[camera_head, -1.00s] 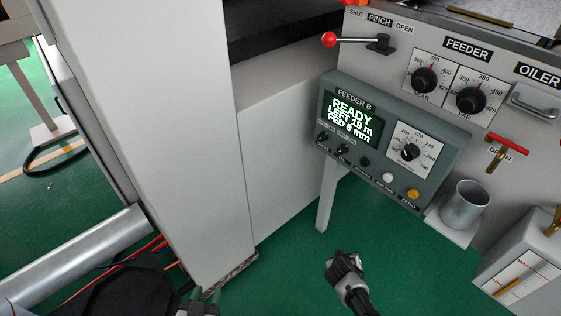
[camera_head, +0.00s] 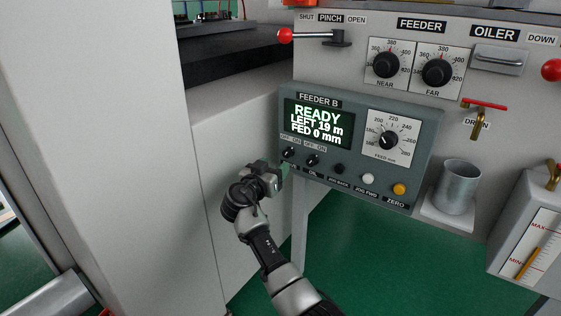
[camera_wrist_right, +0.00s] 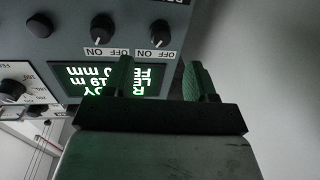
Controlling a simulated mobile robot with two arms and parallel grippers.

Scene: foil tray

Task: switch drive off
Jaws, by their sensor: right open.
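The feeder B control box (camera_head: 425,135) carries two small black rotary switches under its screen, each with an OFF/ON label. The leftmost switch (camera_head: 289,153) has its lower label mostly hidden by my right gripper; the other switch (camera_head: 312,161) is labelled OIL. In the upside-down right wrist view the leftmost switch (camera_wrist_right: 160,33) shows a pale pointer that seems to lean to the ON side. My right gripper (camera_head: 276,172) is open and empty, just below and left of that switch. Its fingers (camera_wrist_right: 158,78) are apart, with the switch beyond them. My left gripper is not in view.
The screen (camera_head: 318,122) reads READY, LEFT 19 m, FED 0 mm. Beside the switches are several push buttons, including yellow ZERO (camera_head: 399,189), and a feed dial (camera_head: 389,140). A red-knobbed pinch lever (camera_head: 285,35) sits above. A metal cup (camera_head: 457,186) stands right.

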